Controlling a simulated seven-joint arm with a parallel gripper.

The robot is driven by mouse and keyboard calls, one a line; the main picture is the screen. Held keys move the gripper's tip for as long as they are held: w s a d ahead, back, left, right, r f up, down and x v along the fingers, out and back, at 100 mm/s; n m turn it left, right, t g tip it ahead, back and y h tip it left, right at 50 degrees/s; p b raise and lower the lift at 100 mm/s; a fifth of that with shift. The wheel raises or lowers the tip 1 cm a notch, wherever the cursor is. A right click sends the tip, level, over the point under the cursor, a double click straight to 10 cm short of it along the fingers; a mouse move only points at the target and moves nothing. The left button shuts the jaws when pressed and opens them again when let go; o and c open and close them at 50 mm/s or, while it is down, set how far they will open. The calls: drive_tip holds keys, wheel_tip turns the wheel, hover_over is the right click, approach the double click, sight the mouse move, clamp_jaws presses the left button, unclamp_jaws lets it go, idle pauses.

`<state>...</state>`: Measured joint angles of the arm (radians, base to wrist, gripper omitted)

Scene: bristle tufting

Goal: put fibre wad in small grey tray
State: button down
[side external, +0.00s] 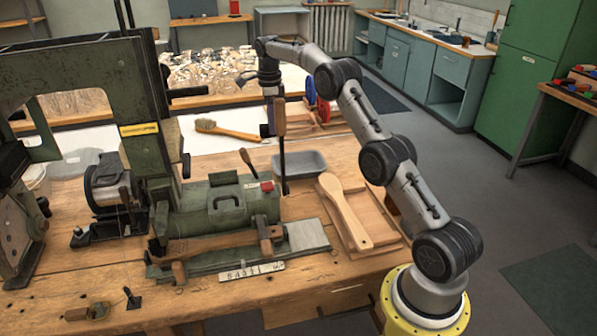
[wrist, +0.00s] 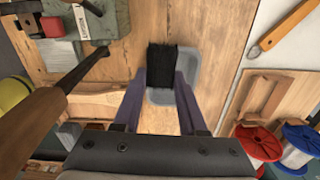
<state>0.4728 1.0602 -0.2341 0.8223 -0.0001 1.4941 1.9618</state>
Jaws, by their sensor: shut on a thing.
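My gripper (wrist: 172,80) is shut on the fibre wad (wrist: 162,58), a black, square-looking tuft held between the purple fingertips. In the wrist view the small grey tray (wrist: 192,62) lies behind and below the wad, which covers its left part. In the side view the grey tray (side external: 313,161) sits on the wooden bench, beside the green machine. My gripper (side external: 266,131) points down there, above the bench and higher than the tray.
An upright lever with a wooden handle (side external: 279,117) stands close to my gripper and the tray. A green machine (side external: 223,208) is at the left. A wooden paddle (side external: 345,212) lies on a board to the right. A brush (side external: 226,130) and red and blue spools (side external: 318,98) are behind.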

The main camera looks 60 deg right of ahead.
sight(302, 160)
drive_tip(key=s+d+f+m, duration=0.1)
drive_tip(key=d+f, duration=0.2)
drive_tip(key=f, duration=0.1)
drive_tip(key=s+d+f+m, duration=0.1)
drive_tip(key=s+d+f, duration=0.1)
drive_tip(key=d+f, duration=0.1)
drive_tip(key=s+d+f+m, duration=0.2)
drive_tip(key=d+f, duration=0.1)
drive_tip(key=f, duration=0.2)
drive_tip(key=shift+s+d, duration=0.1)
drive_tip(key=shift+s, duration=0.05)
drive_tip(key=shift+f, duration=2.35)
drive_tip(key=shift+f, duration=0.15)
drive_tip(key=shift+c, duration=2.3)
unclamp_jaws()
wheel_tip(302, 160, up, 12)
